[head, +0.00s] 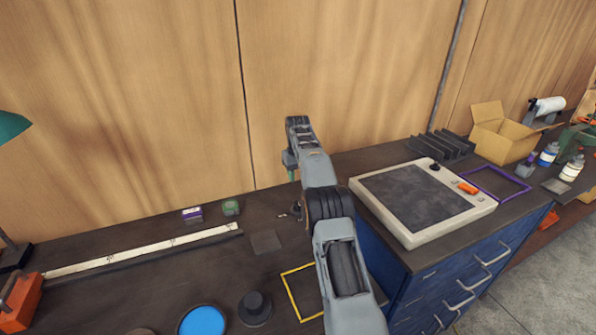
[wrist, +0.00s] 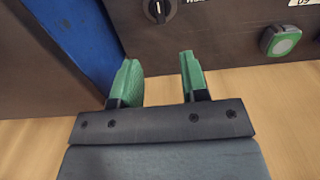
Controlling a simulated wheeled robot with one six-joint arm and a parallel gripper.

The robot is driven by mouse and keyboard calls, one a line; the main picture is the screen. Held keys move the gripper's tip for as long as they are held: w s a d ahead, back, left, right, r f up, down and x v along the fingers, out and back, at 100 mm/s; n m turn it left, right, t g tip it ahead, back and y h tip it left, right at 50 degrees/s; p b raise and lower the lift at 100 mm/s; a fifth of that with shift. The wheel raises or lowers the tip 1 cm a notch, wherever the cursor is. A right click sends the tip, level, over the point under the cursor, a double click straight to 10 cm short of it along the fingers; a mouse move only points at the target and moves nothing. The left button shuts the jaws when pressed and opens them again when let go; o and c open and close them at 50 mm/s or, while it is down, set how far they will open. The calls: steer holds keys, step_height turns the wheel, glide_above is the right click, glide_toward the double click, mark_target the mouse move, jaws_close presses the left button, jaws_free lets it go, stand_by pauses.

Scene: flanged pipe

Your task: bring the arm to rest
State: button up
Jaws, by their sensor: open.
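My arm (head: 328,205) reaches forward over the dark bench in the head view, its far end near the wooden wall. My gripper shows in the wrist view (wrist: 158,82) with two green fingers spread apart and nothing between them. In the head view the gripper is mostly hidden behind my arm; only a bit of green shows below the arm's far end.
A pale tray-like station with a dark mat (head: 422,203) stands right of my arm on the blue drawer cabinet (head: 455,285). A cardboard box (head: 502,133), black rack (head: 440,146) and bottles stand farther right. A blue disc (head: 203,322), black round part (head: 254,308) and yellow frame (head: 292,300) lie left of my arm.

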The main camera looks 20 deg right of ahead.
steer(key=shift+r, duration=0.6)
step_height(320, 180, down, 5)
steer(key=s+a+m, duration=0.1)
steer(key=s, duration=0.2)
steer(key=s+a+r+t, duration=0.1)
steer(key=s+a+r, duration=0.2)
steer(key=s, duration=0.8)
steer(key=s+a+r+t, duration=0.1)
steer(key=s+a+r, duration=0.2)
steer(key=s, duration=0.8)
steer(key=s+a+r+t, duration=0.2)
steer(key=s+a, duration=0.4)
steer(key=s, duration=0.5)
steer(key=shift+s+a+r+n, duration=0.2)
steer(key=shift+a+r+n, duration=0.2)
steer(key=shift+r, duration=0.35)
